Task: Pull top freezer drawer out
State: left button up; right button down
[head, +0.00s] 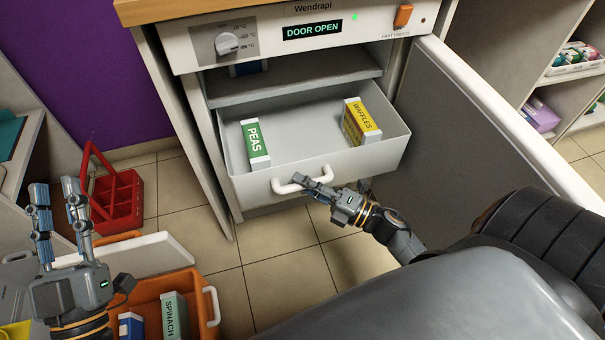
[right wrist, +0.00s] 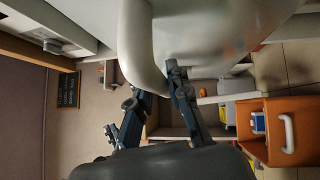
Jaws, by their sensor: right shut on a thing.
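The freezer drawer (head: 320,110) is pulled out of the freezer cabinet and stands open. It holds a green and white PEAS box (head: 254,143) at the left and a yellow WAFFLES box (head: 360,121) at the right. My right gripper (head: 322,183) is shut on the drawer's white handle (head: 289,187); the handle also fills the top of the right wrist view (right wrist: 135,45). My left gripper (head: 56,189) is open and empty at the far left, away from the drawer.
The freezer door (head: 480,120) stands open at the right. A shelf (head: 290,82) lies above the drawer, under the DOOR OPEN panel (head: 312,31). An orange cooler (head: 207,295) with a SPINACH box (head: 174,315) and a red caddy (head: 118,200) are on the floor at left.

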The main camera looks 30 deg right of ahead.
dwell(0.3)
jog(key=c, duration=1.5)
grip_release()
jog(key=v, duration=1.2)
